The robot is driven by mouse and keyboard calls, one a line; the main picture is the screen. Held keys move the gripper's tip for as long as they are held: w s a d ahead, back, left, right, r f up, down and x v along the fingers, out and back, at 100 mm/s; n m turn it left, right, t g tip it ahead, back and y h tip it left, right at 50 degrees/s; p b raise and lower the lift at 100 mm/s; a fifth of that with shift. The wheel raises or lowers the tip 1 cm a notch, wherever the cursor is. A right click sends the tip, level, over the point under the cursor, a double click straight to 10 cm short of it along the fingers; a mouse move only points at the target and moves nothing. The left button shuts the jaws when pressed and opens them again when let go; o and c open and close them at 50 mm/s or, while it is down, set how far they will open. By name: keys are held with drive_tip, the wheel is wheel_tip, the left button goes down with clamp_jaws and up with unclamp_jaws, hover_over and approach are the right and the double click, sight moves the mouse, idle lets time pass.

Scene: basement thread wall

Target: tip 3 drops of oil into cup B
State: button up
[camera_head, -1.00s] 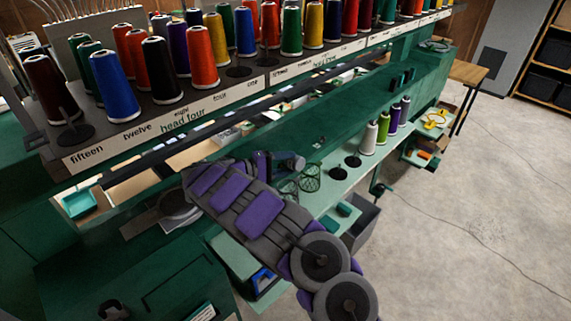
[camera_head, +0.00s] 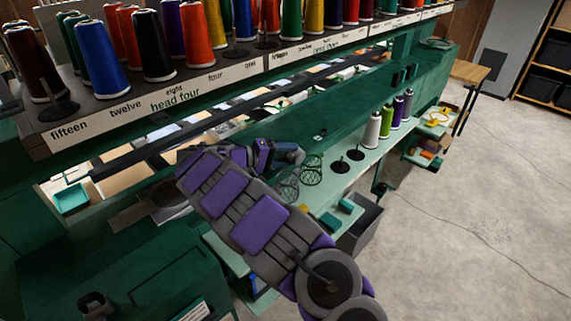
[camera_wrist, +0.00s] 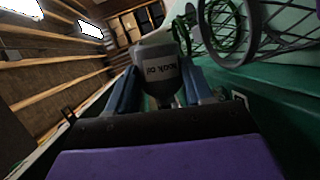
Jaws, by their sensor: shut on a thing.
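My gripper (camera_head: 270,155) reaches out over the green machine bed, and its blue fingers are closed. In the wrist view my gripper (camera_wrist: 170,88) is shut on a grey oil bottle (camera_wrist: 160,72) with a pale label that seems to read "hook oil". The bottle sits between the two fingers; its lower end is hidden behind the dark palm edge. In the head view only a small dark part shows at the fingers, so its tilt is unclear. I cannot pick out cup B, and no drop of oil is visible.
Thread cones (camera_head: 372,130) stand on the pale green shelf to the right. Open floor (camera_head: 450,220) lies right.

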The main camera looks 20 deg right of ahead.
drive_tip(key=shift+m, duration=0.4)
wheel_tip(320, 180, up, 4)
drive_tip(key=m+t+y, duration=0.1)
drive_tip(key=m+t, duration=0.1)
drive_tip(key=m+t+y, duration=0.1)
drive_tip(key=m, duration=0.2)
drive_tip(key=shift+t+y, duration=0.3)
drive_tip(key=shift+t, duration=0.1)
drive_tip(key=shift+w, duration=0.1)
drive_tip(key=s+a+r+n+t+y, duration=0.1)
drive_tip(key=a+n+t+y, duration=0.3)
drive_tip(key=a, duration=0.4)
drive_tip(key=s+a+r+n+t+y, duration=0.1)
drive_tip(key=a+n+t+y, duration=0.3)
drive_tip(key=a+n, duration=0.3)
drive_tip(key=shift+s+a+t+y, duration=0.3)
drive_tip(key=shift+a+t+y, duration=0.15)
drive_tip(key=shift+a, duration=0.8)
